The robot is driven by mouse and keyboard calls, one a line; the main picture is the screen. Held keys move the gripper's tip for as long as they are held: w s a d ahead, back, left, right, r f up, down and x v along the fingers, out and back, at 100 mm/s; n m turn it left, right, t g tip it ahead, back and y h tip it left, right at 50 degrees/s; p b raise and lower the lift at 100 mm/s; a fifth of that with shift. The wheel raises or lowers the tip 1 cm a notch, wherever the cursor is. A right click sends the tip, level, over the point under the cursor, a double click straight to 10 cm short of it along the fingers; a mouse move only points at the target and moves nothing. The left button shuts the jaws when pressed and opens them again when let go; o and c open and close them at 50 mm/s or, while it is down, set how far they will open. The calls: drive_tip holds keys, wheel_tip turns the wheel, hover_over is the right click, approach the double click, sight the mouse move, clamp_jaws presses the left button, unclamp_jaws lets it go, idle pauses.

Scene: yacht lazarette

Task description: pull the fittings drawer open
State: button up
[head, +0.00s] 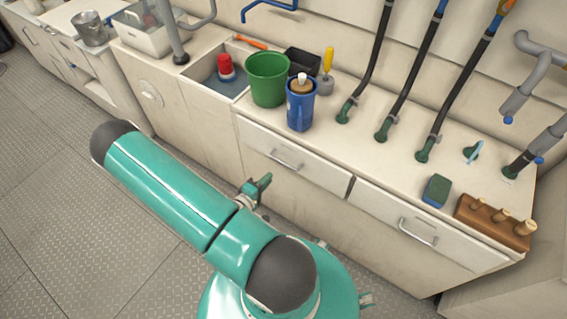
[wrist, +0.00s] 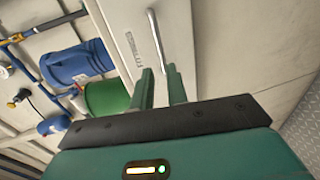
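The fittings drawer (head: 317,165) is the left of two white drawers under the counter and looks closed. In the wrist view its front (wrist: 128,22) carries a label reading FITTINGS and a metal bar handle (wrist: 155,30). The handle also shows in the head view (head: 286,160). My gripper (wrist: 161,72) is open, its two green fingers apart at the near end of the handle. Whether they straddle or touch the bar I cannot tell. In the head view my gripper (head: 262,183) is small, in front of the cabinet, below and left of the handle.
A green bucket (head: 267,80) and a blue container (head: 300,108) stand on the counter above the drawer. A second drawer (head: 430,225) is to the right. A sponge (head: 437,191) and wooden block (head: 490,222) sit at right. Open metal floor (head: 60,190) lies at left.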

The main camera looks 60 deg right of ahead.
sight(283, 163)
drive_tip(key=x, duration=1.1)
clamp_jaws()
